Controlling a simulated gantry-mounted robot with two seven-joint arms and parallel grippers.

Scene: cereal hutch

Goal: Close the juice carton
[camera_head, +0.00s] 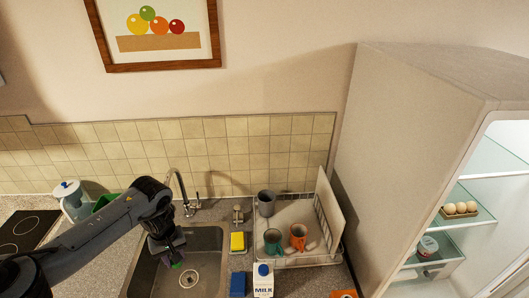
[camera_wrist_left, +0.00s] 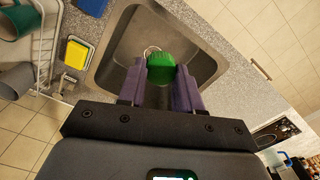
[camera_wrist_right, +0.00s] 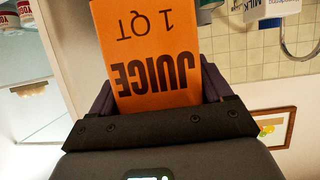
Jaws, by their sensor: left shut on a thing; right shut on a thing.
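A green cap (camera_wrist_left: 161,68) is between the fingers of my left gripper (camera_wrist_left: 160,84), which is shut on it. In the head view my left gripper (camera_head: 170,254) hangs over the sink, and a small bit of green shows at its tip. My right gripper (camera_wrist_right: 158,88) is shut on the orange juice carton (camera_wrist_right: 150,55), whose JUICE 1 QT lettering is upside down in the right wrist view. In the head view only a piece of the orange carton (camera_head: 343,294) shows at the bottom edge, and my right gripper is out of sight there. The carton's spout is hidden.
The sink (camera_head: 205,270) lies below my left arm, with the faucet (camera_head: 184,190) behind it. A milk carton (camera_head: 263,281), a yellow sponge (camera_head: 238,241) and a blue box (camera_head: 238,284) stand right of it. A dish rack (camera_head: 302,258) holds mugs. The fridge (camera_head: 450,240) is open at right.

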